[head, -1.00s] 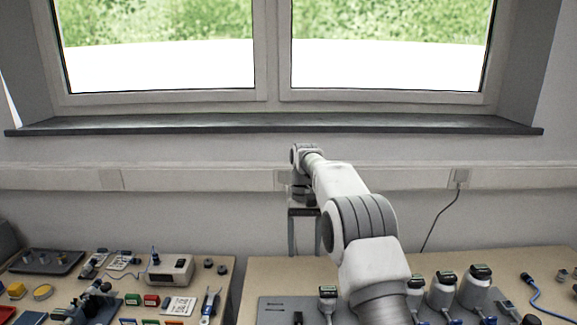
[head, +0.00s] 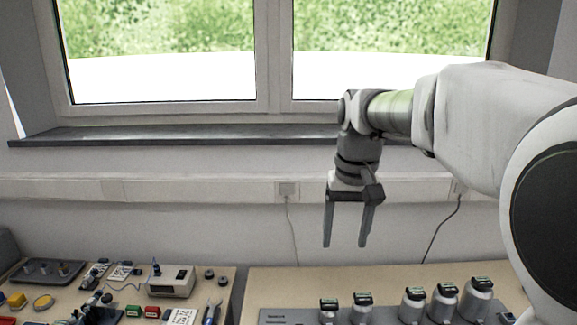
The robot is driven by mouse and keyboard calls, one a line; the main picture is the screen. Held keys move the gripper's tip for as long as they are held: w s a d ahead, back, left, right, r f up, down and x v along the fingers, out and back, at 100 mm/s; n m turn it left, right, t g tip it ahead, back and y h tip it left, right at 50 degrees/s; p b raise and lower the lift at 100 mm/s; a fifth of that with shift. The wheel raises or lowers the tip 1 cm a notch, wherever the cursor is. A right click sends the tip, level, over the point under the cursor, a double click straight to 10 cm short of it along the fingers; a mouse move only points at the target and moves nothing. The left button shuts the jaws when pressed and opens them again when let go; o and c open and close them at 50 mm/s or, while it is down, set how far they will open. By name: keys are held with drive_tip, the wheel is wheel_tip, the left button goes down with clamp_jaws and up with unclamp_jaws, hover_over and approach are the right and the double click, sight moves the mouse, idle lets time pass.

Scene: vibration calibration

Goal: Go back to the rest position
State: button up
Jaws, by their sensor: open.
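My gripper (head: 345,243) hangs from my arm in the middle right of the head view, its two dark fingers pointing down. The fingers are apart and nothing is between them. It is above the back part of the right table and in front of the wall, clear of the objects there. My arm reaches in from the right edge and hides part of the window and wall.
Several metal weights with dark tops stand on a grey plate (head: 275,316) on the right table (head: 268,283). The left table holds a white meter box (head: 171,281), a dark tray (head: 48,271) and small tools. A gap separates the tables. A window sill (head: 200,135) runs behind.

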drive_tip(key=s+d+f+t, duration=0.1)
drive_tip(key=s+d+t, duration=0.1)
drive_tip(key=s, duration=0.8)
drive_tip(key=s+d+f+t+p, duration=0.1)
drive_tip(key=s+f+t, duration=0.1)
drive_tip(key=s, duration=0.8)
drive_tip(key=shift+d+f, duration=0.2)
drive_tip(key=shift+d, duration=0.15)
